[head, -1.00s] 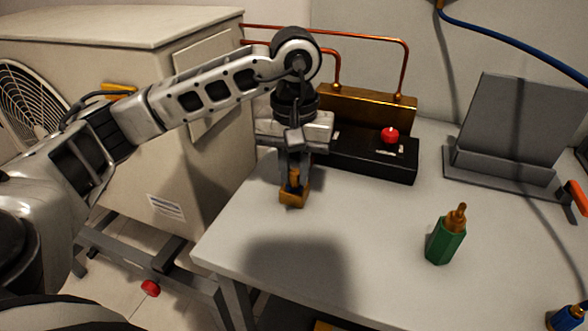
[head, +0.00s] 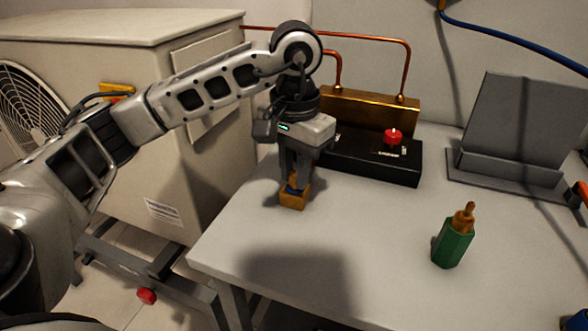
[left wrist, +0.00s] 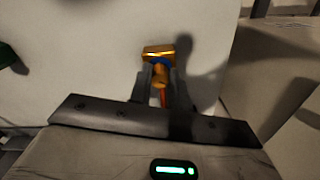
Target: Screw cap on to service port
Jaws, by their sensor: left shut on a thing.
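My left gripper (head: 296,180) points straight down at the front left of the table and is shut on a small brass-coloured piece, which I take to be the cap (left wrist: 159,77). A blue ring (left wrist: 160,61) lies just past the fingertips. Beyond it is a brass block (head: 294,201), apparently the service port, standing on the table; it also shows in the left wrist view (left wrist: 157,50). The piece is in line with the block; the fingers partly hide where they meet, so I cannot tell how far it is seated. My right gripper is not in view.
A black box with a red knob (head: 393,136) stands behind the gripper, with copper pipes above it. A green hexagonal holder (head: 452,244) with a brass tip stands at the right. A grey stand (head: 515,130) is at the back right. The table's middle is clear.

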